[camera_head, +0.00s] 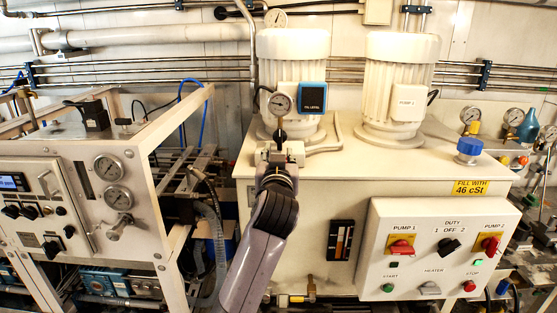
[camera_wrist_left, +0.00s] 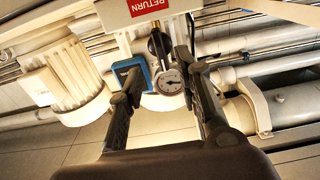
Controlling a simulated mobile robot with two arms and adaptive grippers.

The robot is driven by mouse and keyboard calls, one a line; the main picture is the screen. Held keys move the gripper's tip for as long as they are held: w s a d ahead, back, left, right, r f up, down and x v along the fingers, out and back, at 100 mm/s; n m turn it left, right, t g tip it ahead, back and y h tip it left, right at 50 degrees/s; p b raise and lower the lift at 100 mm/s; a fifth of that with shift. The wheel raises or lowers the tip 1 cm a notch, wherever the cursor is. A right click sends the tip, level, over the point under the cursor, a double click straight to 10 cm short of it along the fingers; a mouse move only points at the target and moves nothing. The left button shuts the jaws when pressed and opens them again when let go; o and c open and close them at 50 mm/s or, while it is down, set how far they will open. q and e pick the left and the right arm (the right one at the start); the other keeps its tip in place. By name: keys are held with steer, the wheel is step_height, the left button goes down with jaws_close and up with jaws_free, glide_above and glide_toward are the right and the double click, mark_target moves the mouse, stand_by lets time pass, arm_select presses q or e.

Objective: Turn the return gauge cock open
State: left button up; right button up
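A small round gauge (camera_head: 280,103) with a white dial stands on a dark stem in front of the left pump motor. The gauge also shows in the left wrist view (camera_wrist_left: 171,82), where a red RETURN label (camera_wrist_left: 149,7) is beside it. My left gripper (camera_head: 280,153) is just below the gauge in the head view. In the left wrist view its two dark fingers are spread apart, with the gauge seen between them. I cannot tell whether either finger touches the gauge or its stem. My right gripper is out of view.
Two white pump motors (camera_head: 292,62) (camera_head: 398,80) stand on the cream tank (camera_head: 350,165). A control box (camera_head: 430,245) is on the tank front, and a gauge panel (camera_head: 117,200) stands at left.

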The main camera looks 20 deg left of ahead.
arm_select(q)
steer(key=shift+v, duration=1.2)
